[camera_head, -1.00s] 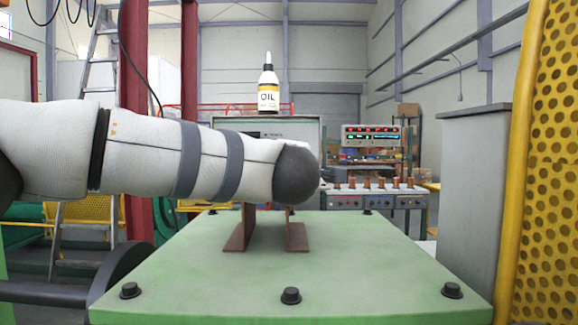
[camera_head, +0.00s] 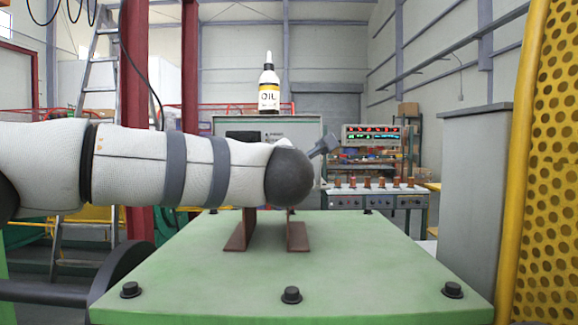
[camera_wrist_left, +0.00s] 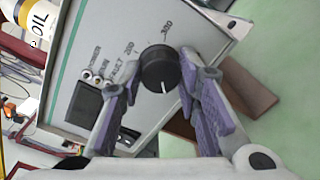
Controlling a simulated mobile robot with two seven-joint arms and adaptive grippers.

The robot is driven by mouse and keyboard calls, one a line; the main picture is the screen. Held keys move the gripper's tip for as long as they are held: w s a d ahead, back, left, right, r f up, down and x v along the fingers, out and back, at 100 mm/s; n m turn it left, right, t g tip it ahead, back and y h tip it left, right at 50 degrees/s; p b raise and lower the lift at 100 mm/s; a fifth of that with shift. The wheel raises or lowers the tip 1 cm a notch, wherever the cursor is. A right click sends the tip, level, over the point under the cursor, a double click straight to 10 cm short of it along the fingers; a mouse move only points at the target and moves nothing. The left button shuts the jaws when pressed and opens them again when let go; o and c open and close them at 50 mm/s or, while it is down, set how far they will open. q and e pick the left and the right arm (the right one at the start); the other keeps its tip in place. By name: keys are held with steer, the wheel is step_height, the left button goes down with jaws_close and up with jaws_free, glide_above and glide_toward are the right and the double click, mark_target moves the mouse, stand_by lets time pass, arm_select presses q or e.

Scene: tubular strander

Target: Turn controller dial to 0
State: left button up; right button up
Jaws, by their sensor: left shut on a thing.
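The controller is a grey box whose panel (camera_wrist_left: 98,42) fills much of the left wrist view. Its round black dial (camera_wrist_left: 160,70) has a white pointer line running towards the bottom of that view. The printed 200 and 300 are beside the dial on its upper side; I see no 0 mark. My left gripper (camera_wrist_left: 160,76) is shut on the dial, with a purple-padded finger on either side. In the head view my left arm hides the dial and most of the controller (camera_head: 228,123). My right gripper is not in view.
An oil bottle (camera_head: 269,92) stands on top of the controller. A green table (camera_head: 290,262) with black bolts and brown brackets (camera_head: 297,238) lies in front. A yellow perforated guard (camera_head: 545,170) and a grey cabinet (camera_head: 474,190) border the right side.

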arm_select(q)
steer(key=shift+r, duration=0.15)
stand_by(0.4)
steer(key=o, duration=1.1)
steer(key=shift+o, duration=0.2)
steer(key=shift+s, duration=0.1)
steer(key=s, duration=1.1)
steer(key=shift+s+a, duration=0.2)
steer(key=shift+s, duration=0.2)
steer(key=shift+r, duration=0.1)
